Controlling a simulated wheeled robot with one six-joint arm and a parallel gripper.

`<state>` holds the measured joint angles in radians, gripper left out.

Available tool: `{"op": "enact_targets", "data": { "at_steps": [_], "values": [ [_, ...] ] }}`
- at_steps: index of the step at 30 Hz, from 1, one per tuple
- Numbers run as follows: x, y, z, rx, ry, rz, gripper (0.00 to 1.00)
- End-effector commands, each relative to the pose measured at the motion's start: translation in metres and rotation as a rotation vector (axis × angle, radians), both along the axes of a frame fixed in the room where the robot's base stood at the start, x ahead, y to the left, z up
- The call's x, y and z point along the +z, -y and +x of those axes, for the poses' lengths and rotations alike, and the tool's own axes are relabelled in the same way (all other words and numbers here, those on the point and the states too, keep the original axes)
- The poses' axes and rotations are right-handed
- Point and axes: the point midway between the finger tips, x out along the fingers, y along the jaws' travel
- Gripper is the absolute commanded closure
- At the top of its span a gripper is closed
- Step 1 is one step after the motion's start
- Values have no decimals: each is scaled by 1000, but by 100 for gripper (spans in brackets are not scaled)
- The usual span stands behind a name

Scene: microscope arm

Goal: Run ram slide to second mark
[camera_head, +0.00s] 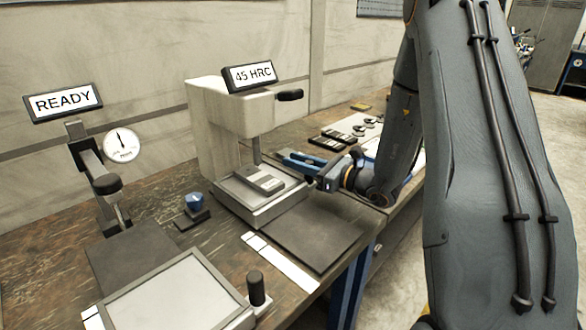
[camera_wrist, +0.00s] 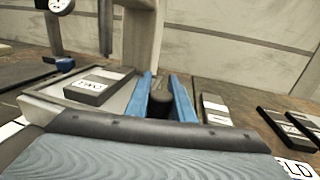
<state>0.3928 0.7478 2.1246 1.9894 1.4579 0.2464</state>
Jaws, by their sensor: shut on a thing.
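A pale press-like tester (camera_head: 215,120) carries a sign reading "45 HRC". Its thin vertical ram (camera_head: 256,150) stands above a light tray (camera_head: 240,215) with a raised rim. A grey labelled block (camera_head: 265,184) lies on this tray; it also shows in the wrist view (camera_wrist: 98,87). My gripper (camera_head: 290,158), with blue fingers, is at the tray's right side. In the wrist view, its fingers are shut on a dark knob (camera_wrist: 161,100). The knob is hidden in the head view. I cannot tell which part is the ram slide. A white strip with dark lines (camera_head: 285,265) lies before the tray.
A second light plate (camera_head: 170,300) with an upright black knob (camera_head: 257,289) is at the front. A dial gauge (camera_head: 121,146) and a "READY" sign (camera_head: 63,102) stand left. A small blue-topped object (camera_head: 194,203) sits between. Dark labelled blocks (camera_head: 332,140) lie behind my gripper.

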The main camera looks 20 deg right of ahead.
Motion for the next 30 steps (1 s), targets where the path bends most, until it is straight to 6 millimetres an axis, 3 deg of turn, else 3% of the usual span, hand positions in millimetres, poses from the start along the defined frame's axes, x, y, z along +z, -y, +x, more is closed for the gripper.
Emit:
{"op": "enact_targets", "data": {
  "at_steps": [6, 7, 10, 21, 30],
  "values": [
    [2, 0, 3, -1, 4, 0, 100],
    [2, 0, 3, -1, 4, 0, 77],
    [2, 0, 3, -1, 4, 0, 60],
    [1, 3, -1, -1, 2, -1, 60],
    [1, 35, -34, -5, 3, 0, 60]
  ]
}}
